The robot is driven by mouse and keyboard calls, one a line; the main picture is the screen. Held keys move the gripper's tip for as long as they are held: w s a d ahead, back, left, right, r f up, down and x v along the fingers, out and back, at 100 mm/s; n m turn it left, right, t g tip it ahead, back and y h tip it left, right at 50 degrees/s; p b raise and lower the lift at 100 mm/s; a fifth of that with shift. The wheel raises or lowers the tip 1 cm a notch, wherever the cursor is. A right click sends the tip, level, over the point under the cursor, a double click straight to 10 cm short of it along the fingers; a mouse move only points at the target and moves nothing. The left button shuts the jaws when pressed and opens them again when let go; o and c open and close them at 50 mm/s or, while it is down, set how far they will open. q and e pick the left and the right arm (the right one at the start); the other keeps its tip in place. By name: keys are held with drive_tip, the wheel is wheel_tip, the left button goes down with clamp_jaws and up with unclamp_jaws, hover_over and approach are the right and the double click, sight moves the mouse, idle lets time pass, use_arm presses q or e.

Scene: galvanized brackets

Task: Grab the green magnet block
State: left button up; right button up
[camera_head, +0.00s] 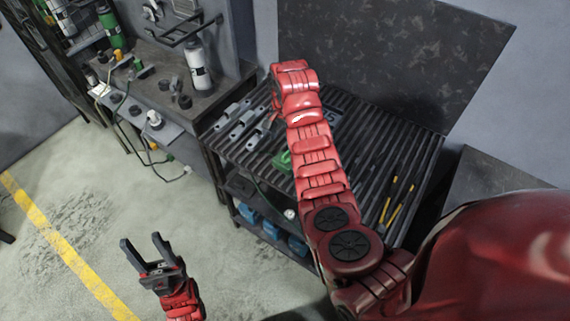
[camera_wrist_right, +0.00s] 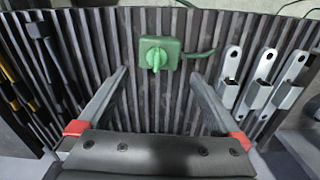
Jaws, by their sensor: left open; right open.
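The green magnet block (camera_head: 283,161) lies on the slatted black table top, partly hidden by my right arm in the head view. In the right wrist view the green magnet block (camera_wrist_right: 158,52) shows whole, with a round knob and lever on its face. My right gripper (camera_wrist_right: 158,73) is open and empty; the block appears just beyond its fingertips, roughly centred between them. In the head view my right gripper is hidden behind my red arm. My left gripper (camera_head: 146,248) is open and empty over the floor, away from the table.
Several galvanized brackets (camera_wrist_right: 257,88) lie beside the block, and they also show in the head view (camera_head: 238,121). Dark tools (camera_wrist_right: 50,55) and yellow-handled tools (camera_head: 399,204) lie on the other side. Blue bins (camera_head: 271,228) sit on the lower shelf. A dark panel (camera_head: 390,50) stands behind.

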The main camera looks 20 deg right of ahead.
sight(285, 160)
wheel_tip(285, 160, down, 2)
drive_tip(key=shift+f+b, duration=0.15)
drive_tip(key=shift+b, duration=0.35)
wheel_tip(285, 160, down, 2)
drive_tip(key=shift+f+p, duration=0.15)
drive_tip(key=shift+p, duration=0.2)
drive_tip(key=f+p, duration=0.3)
drive_tip(key=f, duration=0.1)
drive_tip(key=shift+s, duration=0.2)
drive_tip(key=shift+f, duration=0.7)
drive_tip(key=shift+a+r, duration=0.1)
clamp_jaws()
